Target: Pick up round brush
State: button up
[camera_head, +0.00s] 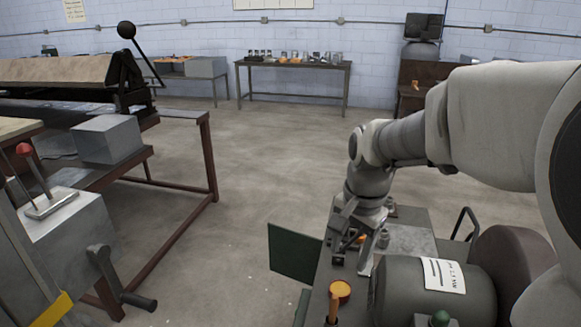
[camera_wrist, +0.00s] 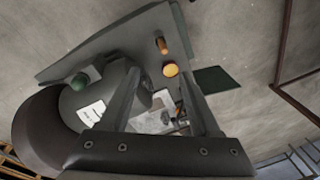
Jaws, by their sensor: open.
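My gripper (camera_head: 352,262) points down over the top of a green machine, with its jaws open. It also shows in the wrist view (camera_wrist: 158,76), its two dark fingers spread apart. Small dark and orange items (camera_wrist: 180,122) lie on the machine top between the fingers in the wrist view. A bit of orange (camera_head: 361,238) shows between the fingers in the head view. I cannot tell which of these is the round brush, as the fingers partly hide them. Nothing is visibly gripped.
A grey motor (camera_head: 405,290) with a white label stands close right of my gripper. A green plate (camera_head: 294,254) sticks out left. A workbench (camera_head: 292,64) stands far back; open floor lies between.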

jog(key=w+f+m+g, duration=0.1)
jog(key=w+f+m, duration=0.1)
jog(key=w+f, duration=0.2)
jog(key=m, duration=0.1)
send_near(335, 296)
jog(key=shift+g, duration=0.3)
jog(key=f, duration=0.6)
jog(key=shift+w+a+f, duration=0.15)
jog(key=shift+a+f, duration=0.1)
jog(key=shift+a, duration=0.1)
jog(key=shift+w+d+f, duration=0.1)
jog(key=shift+f, duration=1.3)
jog(key=shift+d+f, duration=0.15)
jog(key=shift+f, duration=1.25)
grip_shut()
